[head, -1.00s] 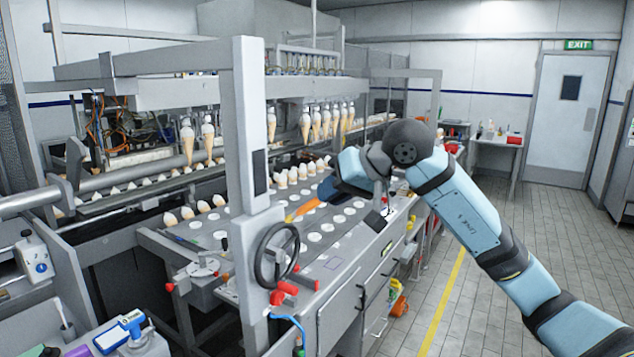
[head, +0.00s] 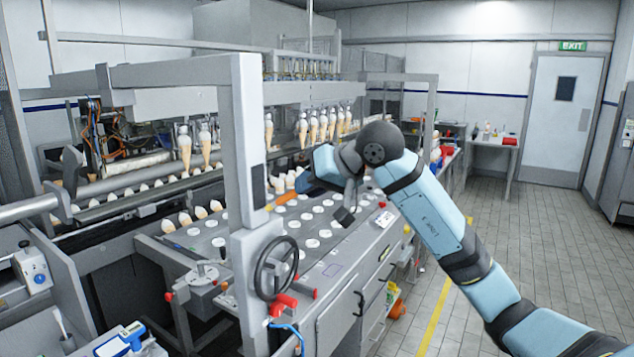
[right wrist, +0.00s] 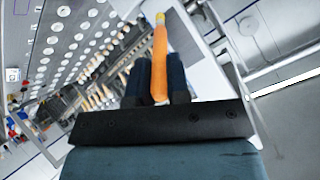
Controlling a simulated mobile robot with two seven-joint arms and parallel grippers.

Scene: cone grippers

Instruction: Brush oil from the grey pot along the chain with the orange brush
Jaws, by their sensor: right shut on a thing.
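My right gripper (head: 305,184) is over the perforated top of the machine, its fingers mostly hidden by the wrist in the head view. It is shut on the orange brush (head: 285,198), which points down and left just right of the upright post. In the right wrist view the brush (right wrist: 160,60) stands between two dark fingers (right wrist: 162,82), with a yellow part at its far end. I cannot make out the chain. A small grey pot-like holder (head: 68,343) with a thin stick in it shows at bottom left; I cannot tell whether it is the grey pot. My left gripper is not in view.
The grey upright post (head: 246,140) and black handwheel (head: 277,268) stand close left of the brush. Filled cones (head: 268,128) hang from a bar behind. The machine top (head: 330,258) has white round plates. The tiled floor (head: 490,260) at right is clear.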

